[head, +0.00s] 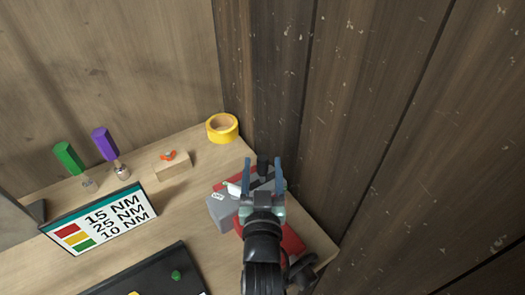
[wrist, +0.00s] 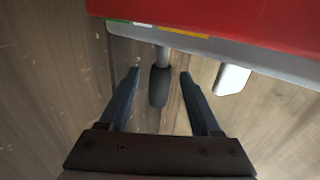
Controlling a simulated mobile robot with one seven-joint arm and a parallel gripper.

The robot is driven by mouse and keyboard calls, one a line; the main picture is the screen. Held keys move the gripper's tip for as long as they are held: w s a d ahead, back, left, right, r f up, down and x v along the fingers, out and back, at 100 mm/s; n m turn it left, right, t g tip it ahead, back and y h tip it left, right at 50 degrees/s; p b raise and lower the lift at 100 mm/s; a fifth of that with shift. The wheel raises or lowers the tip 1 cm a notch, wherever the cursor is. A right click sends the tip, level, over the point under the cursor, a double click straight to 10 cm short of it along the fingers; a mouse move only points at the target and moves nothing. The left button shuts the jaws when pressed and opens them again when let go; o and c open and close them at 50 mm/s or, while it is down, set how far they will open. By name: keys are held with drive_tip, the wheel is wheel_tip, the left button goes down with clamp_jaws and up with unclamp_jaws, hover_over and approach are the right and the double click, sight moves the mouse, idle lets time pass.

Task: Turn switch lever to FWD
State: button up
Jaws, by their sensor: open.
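My gripper (head: 262,162) is open above the switch box (head: 222,209), a grey and red box at the right end of the bench. In the wrist view the box's red face with a grey edge (wrist: 285,64) fills the top. The switch lever, a grey stem with a dark rounded grip (wrist: 159,87), sticks out from that edge. The lever grip lies between the open fingers of my gripper (wrist: 160,74), with a visible gap on each side. Green, white and yellow marks line the edge near the stem. The FWD lettering is not readable, and my arm hides part of the box.
A white piece (wrist: 232,79) sticks out right of the lever. A dark plank wall (head: 390,120) stands close on the right. Yellow tape (head: 222,128), a wooden block (head: 172,167), green (head: 68,157) and purple (head: 104,143) drivers and a torque sign (head: 100,220) stand on the left.

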drive_tip(key=shift+w, duration=1.9)
clamp_jaws()
